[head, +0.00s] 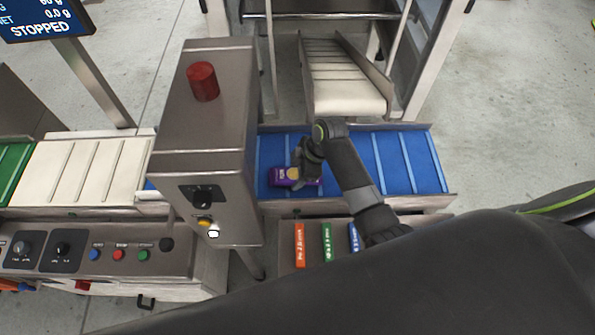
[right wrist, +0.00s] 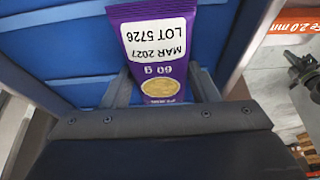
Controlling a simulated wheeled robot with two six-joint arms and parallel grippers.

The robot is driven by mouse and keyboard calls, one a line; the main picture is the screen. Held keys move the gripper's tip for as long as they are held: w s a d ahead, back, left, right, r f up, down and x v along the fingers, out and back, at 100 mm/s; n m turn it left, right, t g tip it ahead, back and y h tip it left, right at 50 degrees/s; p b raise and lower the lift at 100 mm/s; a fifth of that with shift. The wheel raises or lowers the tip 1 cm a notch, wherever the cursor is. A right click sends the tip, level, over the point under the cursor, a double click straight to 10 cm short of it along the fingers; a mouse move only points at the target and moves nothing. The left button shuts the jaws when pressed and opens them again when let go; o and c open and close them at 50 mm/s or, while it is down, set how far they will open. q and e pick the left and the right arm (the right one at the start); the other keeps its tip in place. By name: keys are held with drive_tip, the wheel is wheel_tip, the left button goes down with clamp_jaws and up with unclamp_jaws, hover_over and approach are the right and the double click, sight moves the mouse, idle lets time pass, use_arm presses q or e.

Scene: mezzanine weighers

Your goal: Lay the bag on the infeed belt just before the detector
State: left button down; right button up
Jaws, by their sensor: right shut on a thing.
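The bag (head: 283,178) is a small purple pouch at the left end of the blue infeed belt (head: 384,165), close to the detector (head: 205,125). My right gripper (head: 300,178) is shut on it from above. In the right wrist view the bag (right wrist: 158,45) shows a white label reading "MAR 2027 LOT 5726" and "60 g", upside down, with the blue belt behind it. I cannot tell whether the bag touches the belt. The detector is a grey steel housing with a red lamp on top. My left gripper is not seen in the head view.
A cream chute (head: 345,85) comes down to the belt's far side. Orange, green and blue test sticks (head: 299,245) lie at the near side. A cream belt (head: 80,170) lies left of the detector. A screen (head: 45,20) reads "STOPPED". The blue belt's right part is clear.

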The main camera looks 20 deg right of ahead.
drive_tip(key=shift+f, duration=0.15)
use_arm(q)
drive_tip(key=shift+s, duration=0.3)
use_arm(e)
drive_tip(key=o, duration=1)
drive_tip(key=shift+r, duration=0.25)
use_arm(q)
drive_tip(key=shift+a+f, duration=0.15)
use_arm(e)
drive_tip(key=v, duration=1.2)
drive_tip(key=shift+f, duration=0.15)
